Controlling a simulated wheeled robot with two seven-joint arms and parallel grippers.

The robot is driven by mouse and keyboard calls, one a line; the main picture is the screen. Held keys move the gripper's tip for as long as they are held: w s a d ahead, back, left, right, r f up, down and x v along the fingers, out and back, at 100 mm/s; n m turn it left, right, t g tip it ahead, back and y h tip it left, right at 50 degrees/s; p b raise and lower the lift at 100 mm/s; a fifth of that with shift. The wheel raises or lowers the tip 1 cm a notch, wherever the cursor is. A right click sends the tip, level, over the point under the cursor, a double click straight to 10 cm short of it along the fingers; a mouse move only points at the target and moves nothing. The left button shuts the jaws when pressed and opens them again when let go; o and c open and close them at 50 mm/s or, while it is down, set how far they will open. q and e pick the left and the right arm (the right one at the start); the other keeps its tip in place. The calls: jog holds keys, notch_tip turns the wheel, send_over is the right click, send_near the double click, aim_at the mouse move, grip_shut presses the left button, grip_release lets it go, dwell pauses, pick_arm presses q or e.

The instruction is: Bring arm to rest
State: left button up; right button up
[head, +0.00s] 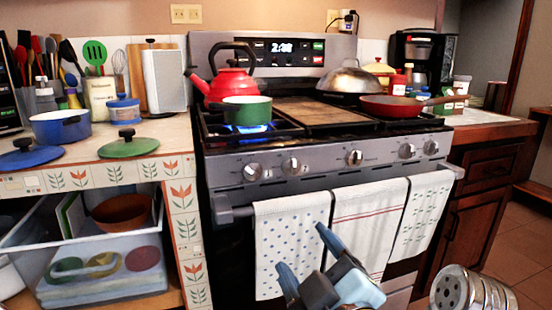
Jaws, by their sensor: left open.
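My left gripper (304,250) is at the bottom centre of the head view, in front of the oven door and its hanging towels. Its two blue fingers are spread apart and point up and to the left. Nothing is between them. I cannot tell how far it is from the towels. My right gripper is not in view.
White towels (291,240) hang on the oven handle. A green pot (247,110), red kettle (232,84) and red pan (392,107) stand on the stove. A blue flame (248,129) burns under the green pot. An open shelf is at left; bare floor (510,250) is at right.

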pick_arm(q)
jog(key=w+a+f+m+g+h+p, duration=0.1)
jog(key=w+a+f+m+h, duration=0.2)
jog(key=w+f, duration=0.7)
jog(key=w+f+m+g+h+p, duration=0.1)
jog(key=w+f+m+g+h, duration=0.2)
jog(key=w+f, duration=0.75)
jog(key=s+a+f+m+g+h+p, duration=0.15)
jog(key=s+a+f+g, duration=0.35)
jog(key=f, duration=0.8)
jog(key=s+a+f+m+g+h, duration=0.1)
jog(key=s+a+f+m+g, duration=0.3)
jog(key=f, duration=1)
jog(key=s+a+f+g, duration=0.1)
jog(key=s+a+f, duration=0.1)
jog(key=s, duration=0.6)
jog(key=s+a+f+n+g, duration=0.1)
jog(key=s+a+f+g, duration=0.1)
jog(key=s+f, duration=0.3)
jog(key=s+h, duration=0.1)
jog(key=s, duration=0.2)
jog(key=shift+g, duration=0.3)
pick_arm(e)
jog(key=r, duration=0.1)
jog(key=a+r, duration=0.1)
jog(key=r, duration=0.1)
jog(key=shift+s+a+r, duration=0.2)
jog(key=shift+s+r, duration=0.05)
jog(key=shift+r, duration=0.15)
